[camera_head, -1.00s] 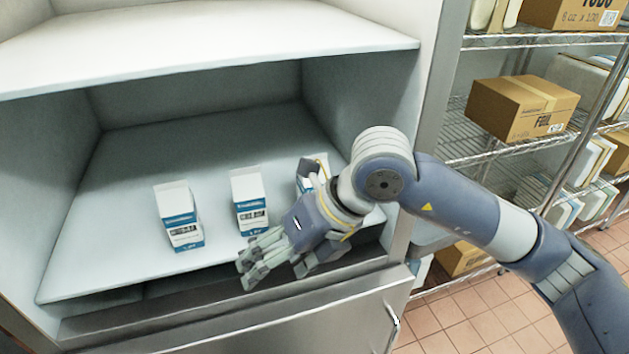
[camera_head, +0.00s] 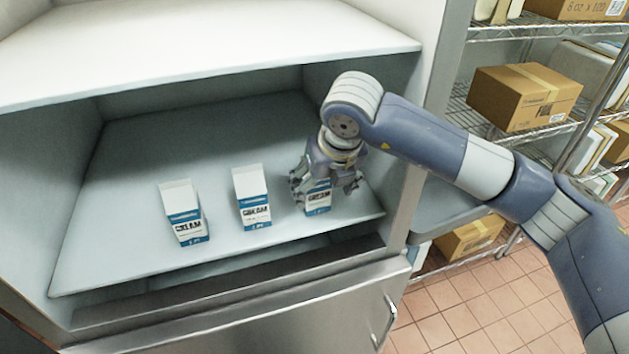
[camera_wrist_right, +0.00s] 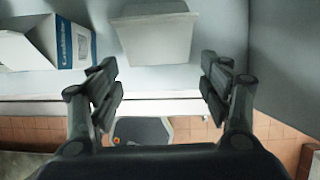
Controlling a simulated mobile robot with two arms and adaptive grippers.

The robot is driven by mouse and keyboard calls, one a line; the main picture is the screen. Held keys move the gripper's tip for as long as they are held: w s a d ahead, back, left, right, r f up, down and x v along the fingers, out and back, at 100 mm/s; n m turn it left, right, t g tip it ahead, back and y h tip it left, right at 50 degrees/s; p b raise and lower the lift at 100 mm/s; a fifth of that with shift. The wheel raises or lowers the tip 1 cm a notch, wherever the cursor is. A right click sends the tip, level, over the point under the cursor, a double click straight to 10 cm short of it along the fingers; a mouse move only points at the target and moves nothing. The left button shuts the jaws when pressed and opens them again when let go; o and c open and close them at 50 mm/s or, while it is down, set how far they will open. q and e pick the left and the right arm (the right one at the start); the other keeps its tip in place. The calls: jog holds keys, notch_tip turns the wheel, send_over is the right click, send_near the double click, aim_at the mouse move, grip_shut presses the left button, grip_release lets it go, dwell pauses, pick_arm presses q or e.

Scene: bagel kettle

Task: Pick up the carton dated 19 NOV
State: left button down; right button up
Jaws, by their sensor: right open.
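Three white and blue CREAM cartons stand upright in a row on the shelf: the left carton (camera_head: 182,212), the middle carton (camera_head: 251,198) and the right carton (camera_head: 318,198). No date is legible on any of them. My right gripper (camera_head: 325,185) is open above and around the right carton, pointing down and hiding its top. In the right wrist view, the right carton's pale top (camera_wrist_right: 155,35) lies ahead, between the lines of the open fingers (camera_wrist_right: 160,78); another carton (camera_wrist_right: 45,42) is to the left. My left gripper is not in view.
The cartons' shelf (camera_head: 120,245) has free room to the left and behind. An upper shelf (camera_head: 220,45) hangs over it, and the cabinet's right wall (camera_head: 395,150) is close to my right arm. A wire rack with cardboard boxes (camera_head: 524,96) stands at the right.

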jog(key=w, duration=0.1)
jog(key=w+a+p, duration=0.1)
jog(key=w+p, duration=0.1)
jog(key=w, duration=0.1)
jog(key=shift+a+r, duration=0.15)
jog(key=shift+a, duration=0.1)
jog(key=shift+w+f+p, duration=0.15)
jog(key=shift+f+p, duration=0.1)
jog(key=shift+p, duration=0.3)
jog(key=shift+w+a+f, duration=0.1)
jog(key=shift+w+f, duration=0.05)
jog(key=shift+f, duration=0.25)
jog(key=shift+c, duration=0.6)
jog(key=c, duration=1.4)
jog(key=shift+c, duration=0.2)
